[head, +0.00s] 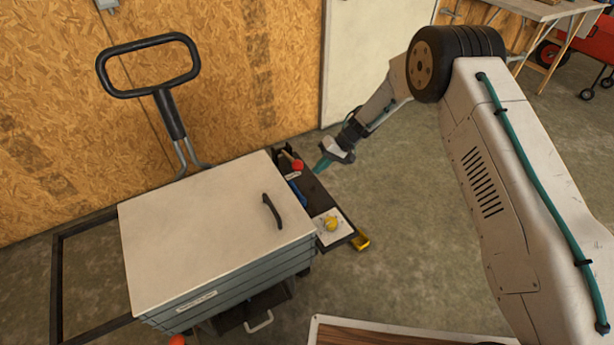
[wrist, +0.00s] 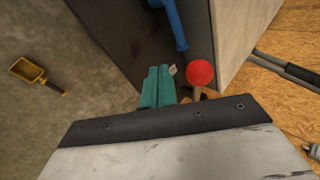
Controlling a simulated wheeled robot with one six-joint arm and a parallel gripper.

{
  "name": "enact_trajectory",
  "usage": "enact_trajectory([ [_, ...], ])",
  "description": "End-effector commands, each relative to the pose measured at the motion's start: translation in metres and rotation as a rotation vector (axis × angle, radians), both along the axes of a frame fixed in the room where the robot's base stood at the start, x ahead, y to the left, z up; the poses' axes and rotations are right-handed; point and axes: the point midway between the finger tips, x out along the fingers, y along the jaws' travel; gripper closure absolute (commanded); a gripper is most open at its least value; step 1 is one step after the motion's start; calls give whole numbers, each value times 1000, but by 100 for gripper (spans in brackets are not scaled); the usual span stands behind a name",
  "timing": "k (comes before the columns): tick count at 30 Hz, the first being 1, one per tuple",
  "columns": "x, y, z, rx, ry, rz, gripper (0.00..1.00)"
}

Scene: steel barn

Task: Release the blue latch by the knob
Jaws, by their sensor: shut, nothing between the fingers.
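The blue latch (head: 297,192) shows as a small blue piece on the dark side panel (head: 318,194) of a grey cart, partly hidden by the cart's lid. In the wrist view a blue bar (wrist: 177,25) runs out of the top edge. A red ball knob (head: 297,165) is near the panel's far end; it also shows in the wrist view (wrist: 200,73). I cannot tell whether it is joined to the blue bar. My gripper (head: 319,167) has teal fingers, shut and empty, just right of the red knob. In the wrist view the fingertips (wrist: 159,70) appear left of the knob, apart from it.
The grey cart (head: 205,230) has a black lid handle (head: 271,211) and a tall black push handle (head: 150,66). A yellow knob (head: 331,223) sits on a white plate at the panel's near end. Open concrete floor (head: 390,250) lies right of the cart; a wooden wall is behind.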

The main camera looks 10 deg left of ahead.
Motion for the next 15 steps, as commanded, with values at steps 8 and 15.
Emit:
enact_trajectory([
  [8, 21, -23, 41, 1, -2, 5, 100],
  [15, 27, -32, 53, 0, 0, 5, 100],
])
